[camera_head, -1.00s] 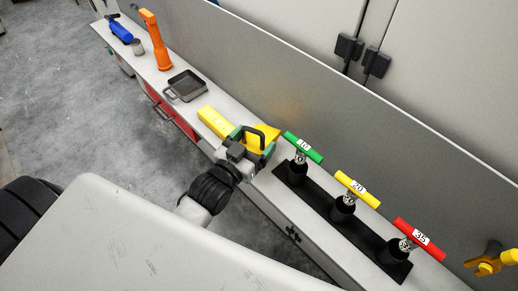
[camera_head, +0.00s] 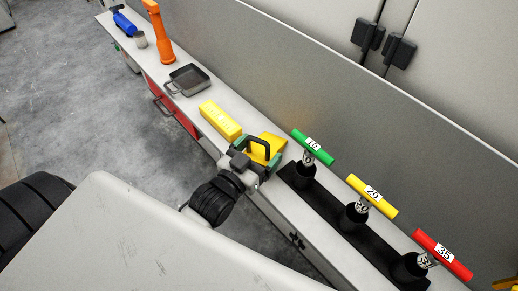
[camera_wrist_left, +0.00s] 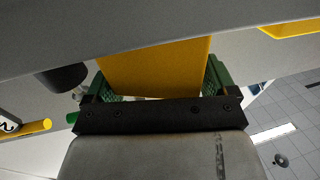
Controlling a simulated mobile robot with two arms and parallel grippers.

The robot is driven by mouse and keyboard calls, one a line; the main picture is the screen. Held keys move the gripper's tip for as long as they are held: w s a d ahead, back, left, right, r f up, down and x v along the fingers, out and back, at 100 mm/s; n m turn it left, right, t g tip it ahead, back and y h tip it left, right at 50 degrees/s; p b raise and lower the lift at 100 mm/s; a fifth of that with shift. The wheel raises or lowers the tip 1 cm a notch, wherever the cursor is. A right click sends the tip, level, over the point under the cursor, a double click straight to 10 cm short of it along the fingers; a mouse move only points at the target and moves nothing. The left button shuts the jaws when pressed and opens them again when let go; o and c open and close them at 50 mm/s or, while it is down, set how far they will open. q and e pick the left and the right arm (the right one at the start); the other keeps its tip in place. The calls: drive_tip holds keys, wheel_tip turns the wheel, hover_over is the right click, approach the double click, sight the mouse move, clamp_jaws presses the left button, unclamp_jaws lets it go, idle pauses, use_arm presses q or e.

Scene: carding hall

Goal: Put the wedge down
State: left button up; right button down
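The yellow wedge (camera_head: 272,146) is over the grey bench in the head view, between a yellow block and the black tool rack. My left gripper (camera_head: 258,156) has green fingers on both sides of the wedge and is shut on it. In the left wrist view the wedge (camera_wrist_left: 155,68) fills the space between the green fingers (camera_wrist_left: 158,88). Whether its underside touches the bench is hidden. My right gripper is out of view.
The yellow block (camera_head: 220,120) lies just left of the wedge. The rack (camera_head: 340,225) with green, yellow and red T-handles stands close on the right. Farther left are a dark tray (camera_head: 187,79), an orange tool (camera_head: 158,32) and a blue item (camera_head: 123,23). A grey panel (camera_head: 330,85) rises behind the bench.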

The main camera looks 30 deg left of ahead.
use_arm(q)
drive_tip(key=shift+o, duration=0.9)
drive_tip(key=shift+w, duration=0.1)
drive_tip(key=shift+r, duration=0.1)
drive_tip(key=shift+s, duration=0.2)
drive_tip(key=s+a+b, duration=0.1)
drive_tip(key=s+a, duration=0.1)
drive_tip(key=s, duration=0.9)
drive_tip(key=shift+s+b, duration=0.2)
drive_tip(key=shift+b, duration=0.15)
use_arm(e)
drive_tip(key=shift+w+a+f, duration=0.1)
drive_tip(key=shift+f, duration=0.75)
